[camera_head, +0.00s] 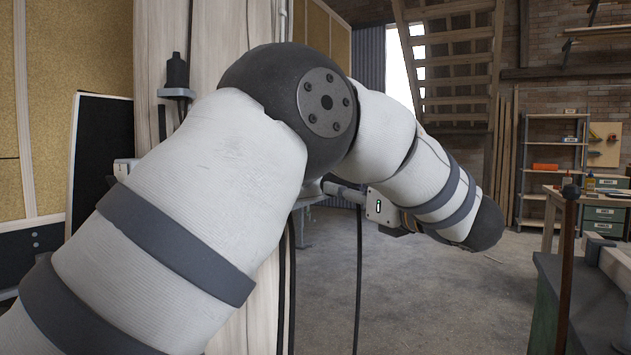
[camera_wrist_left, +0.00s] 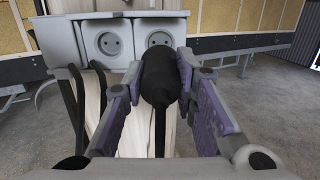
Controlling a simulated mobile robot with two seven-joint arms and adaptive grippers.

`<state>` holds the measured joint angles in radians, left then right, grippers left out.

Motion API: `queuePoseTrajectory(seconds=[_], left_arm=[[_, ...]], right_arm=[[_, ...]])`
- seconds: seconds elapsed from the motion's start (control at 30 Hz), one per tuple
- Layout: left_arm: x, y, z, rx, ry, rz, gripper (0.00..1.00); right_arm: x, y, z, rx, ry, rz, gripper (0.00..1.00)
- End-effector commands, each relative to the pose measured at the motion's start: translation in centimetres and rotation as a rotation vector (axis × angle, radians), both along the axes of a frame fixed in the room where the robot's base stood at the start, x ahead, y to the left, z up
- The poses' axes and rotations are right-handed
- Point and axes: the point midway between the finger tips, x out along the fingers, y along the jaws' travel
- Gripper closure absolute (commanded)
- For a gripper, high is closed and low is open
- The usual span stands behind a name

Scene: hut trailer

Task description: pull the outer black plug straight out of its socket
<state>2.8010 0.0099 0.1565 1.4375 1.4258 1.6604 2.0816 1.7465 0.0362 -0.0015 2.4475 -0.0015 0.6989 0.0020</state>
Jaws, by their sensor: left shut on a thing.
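In the left wrist view a black plug (camera_wrist_left: 160,80) sits between the two purple-padded fingers of my left gripper (camera_wrist_left: 158,76), which is shut on it. Its black cable (camera_wrist_left: 160,130) hangs straight down. Behind it is a grey socket block (camera_wrist_left: 74,40) on a wooden post. Two round sockets show, a left one (camera_wrist_left: 108,43) and a right one (camera_wrist_left: 157,38). The right socket's face shows above the plug's top end, and the plug covers its lower part. I cannot tell whether plug and socket touch. In the head view my left arm hides the plug. My right gripper is not seen.
Other black cables (camera_wrist_left: 76,90) hang left of the gripper, close to the left finger. The wooden post (camera_head: 221,38) stands behind my arm in the head view. A workbench edge (camera_head: 535,290) is at the right. Bare concrete floor (camera_head: 430,300) lies between.

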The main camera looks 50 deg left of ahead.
Motion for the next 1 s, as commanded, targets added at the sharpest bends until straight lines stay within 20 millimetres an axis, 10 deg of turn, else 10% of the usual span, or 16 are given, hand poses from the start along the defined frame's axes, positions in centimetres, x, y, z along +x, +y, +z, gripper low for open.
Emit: queuePoseTrajectory(seconds=[1.0], left_arm=[[-0.7, -6.0, -0.4, 0.001, -0.001, 0.001, 1.0]], right_arm=[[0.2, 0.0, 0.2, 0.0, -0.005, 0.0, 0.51]])
